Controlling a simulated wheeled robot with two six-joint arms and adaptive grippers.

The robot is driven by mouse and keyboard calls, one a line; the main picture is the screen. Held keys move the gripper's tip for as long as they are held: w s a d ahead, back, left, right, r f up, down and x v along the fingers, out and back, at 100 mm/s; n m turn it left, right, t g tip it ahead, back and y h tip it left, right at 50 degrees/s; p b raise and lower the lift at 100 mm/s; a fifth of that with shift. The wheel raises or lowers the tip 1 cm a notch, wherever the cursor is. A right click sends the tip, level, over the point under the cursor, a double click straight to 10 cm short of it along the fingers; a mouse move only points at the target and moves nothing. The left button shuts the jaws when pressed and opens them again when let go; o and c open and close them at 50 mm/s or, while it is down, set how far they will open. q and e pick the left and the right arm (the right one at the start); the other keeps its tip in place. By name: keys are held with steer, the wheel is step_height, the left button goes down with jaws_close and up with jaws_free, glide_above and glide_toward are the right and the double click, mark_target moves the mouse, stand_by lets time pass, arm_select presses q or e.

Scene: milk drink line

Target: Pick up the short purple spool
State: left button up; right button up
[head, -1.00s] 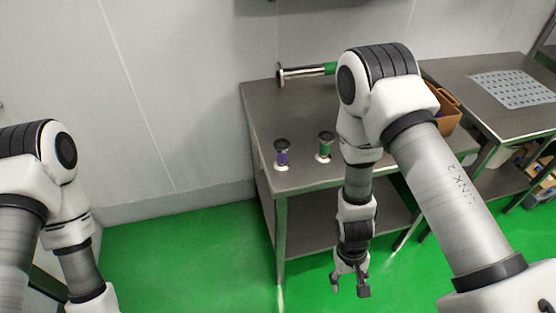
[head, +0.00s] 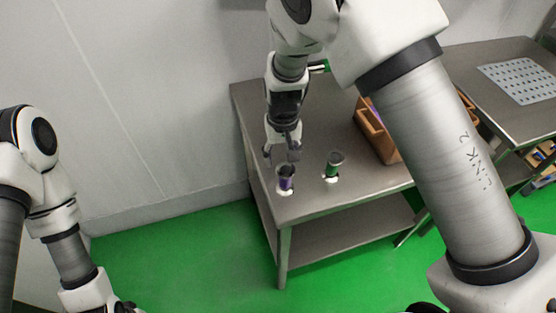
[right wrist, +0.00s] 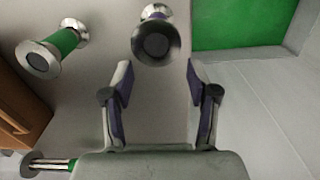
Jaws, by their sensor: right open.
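The short purple spool (head: 286,184) stands upright near the front left corner of the steel table, with a dark top flange and a pale base. In the right wrist view the purple spool (right wrist: 154,43) shows mostly as its round dark top, beyond the fingertips and roughly in line with the gap between them. My right gripper (head: 281,156) is open and empty, just above and behind the spool in the head view. It also shows in the right wrist view (right wrist: 158,80), fingers spread. My left arm is at the lower left, its fingers out of frame.
A green spool (head: 334,165) stands just right of the purple one. A brown box (head: 377,137) sits further right, partly behind my right arm. A long metal and green piece (head: 320,66) lies at the back, mostly hidden. The table's front edge is close to the purple spool.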

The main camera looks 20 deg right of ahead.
mark_target(287, 173)
steer(key=s, duration=0.1)
steer(key=s+f+p, duration=0.1)
steer(key=s+f, duration=0.1)
steer(key=shift+s+p, duration=0.3)
steer(key=shift+p, duration=0.05)
steer(key=f, duration=0.1)
steer(key=w+f, duration=0.1)
steer(key=f, duration=0.2)
steer(key=shift+w+d+f+p, duration=0.1)
steer(key=shift+w+f+p, duration=0.15)
steer(key=shift+w+p, duration=0.1)
steer(key=shift+s+r, duration=0.15)
steer(key=shift+s, duration=0.05)
steer(key=shift+s+r, duration=0.1)
steer(key=shift+s, duration=0.1)
steer(key=c, duration=0.6)
jaws_close()
arm_select(q)
steer(key=s+r, duration=0.2)
steer(key=r, duration=0.1)
arm_select(e)
steer(key=shift+w, duration=0.1)
